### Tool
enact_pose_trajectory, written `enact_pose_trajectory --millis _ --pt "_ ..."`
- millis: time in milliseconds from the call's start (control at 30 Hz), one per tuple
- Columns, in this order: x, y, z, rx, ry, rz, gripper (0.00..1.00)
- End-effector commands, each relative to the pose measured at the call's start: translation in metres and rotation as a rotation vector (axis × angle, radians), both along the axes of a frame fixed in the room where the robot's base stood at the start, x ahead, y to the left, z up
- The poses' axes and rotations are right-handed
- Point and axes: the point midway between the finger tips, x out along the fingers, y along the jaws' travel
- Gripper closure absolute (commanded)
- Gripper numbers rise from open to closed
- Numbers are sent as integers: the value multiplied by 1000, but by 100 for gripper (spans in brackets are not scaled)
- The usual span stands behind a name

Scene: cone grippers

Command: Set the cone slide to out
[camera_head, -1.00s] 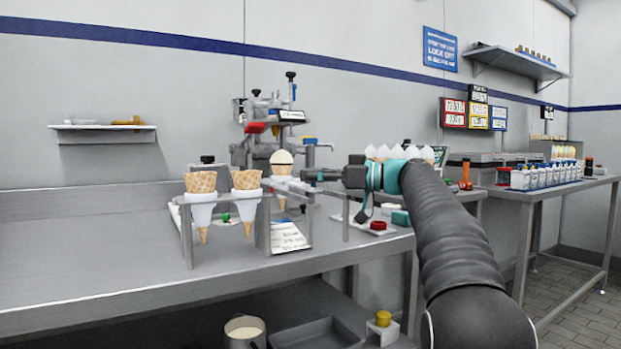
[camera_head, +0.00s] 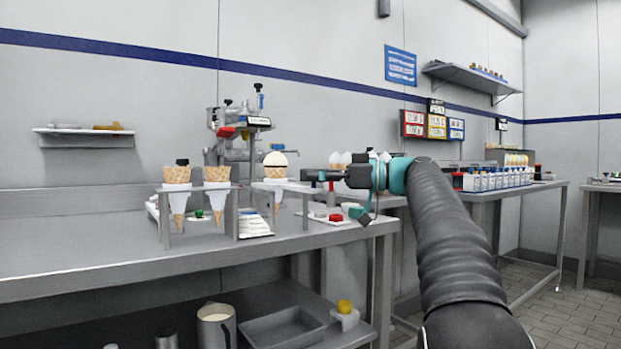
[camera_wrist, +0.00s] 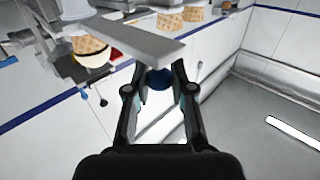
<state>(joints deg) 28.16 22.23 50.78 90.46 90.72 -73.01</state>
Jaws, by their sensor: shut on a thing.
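A grey flat slide bar (camera_wrist: 140,38) runs across the wrist view and ends in a dark blue round knob (camera_wrist: 159,79). My gripper (camera_wrist: 160,74) is shut on this knob, with one finger on each side. In the head view my gripper (camera_head: 322,177) is at the right end of the slide (camera_head: 285,185), near the table's right end. A waffle cone with a white top and dark band (camera_head: 275,165) stands in the slide, left of my gripper; it also shows in the wrist view (camera_wrist: 90,48).
Two cones in white sleeves (camera_head: 177,185) stand in a rack to the left. A dispensing machine (camera_head: 240,130) is behind the slide. A small tray with a red item (camera_head: 336,217) lies below my gripper. Floor is open right of the table (camera_head: 130,258).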

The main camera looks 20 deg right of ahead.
Motion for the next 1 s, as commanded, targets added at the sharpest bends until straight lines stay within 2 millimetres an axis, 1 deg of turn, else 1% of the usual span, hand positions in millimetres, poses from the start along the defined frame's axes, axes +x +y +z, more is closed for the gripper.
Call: enact_pose_trajectory --millis 33,167,200,267,300,567,667,767,867,1000 --pt "-3 0 -2 -6 4 9 100" --pt "-3 -1 -2 -7 5 7 100" --pt "-3 -1 -2 -7 5 6 70" --pt "-3 -1 -2 -7 5 5 55" --pt "-3 -1 -2 -6 4 5 53" --pt "-2 1 -1 -4 2 7 53" --pt "-4 -3 -1 -4 2 6 53" --pt "-9 -14 -1 -4 2 4 53" --pt "-17 -30 -1 -4 2 3 53" --pt "-29 -56 -2 -4 3 2 53"
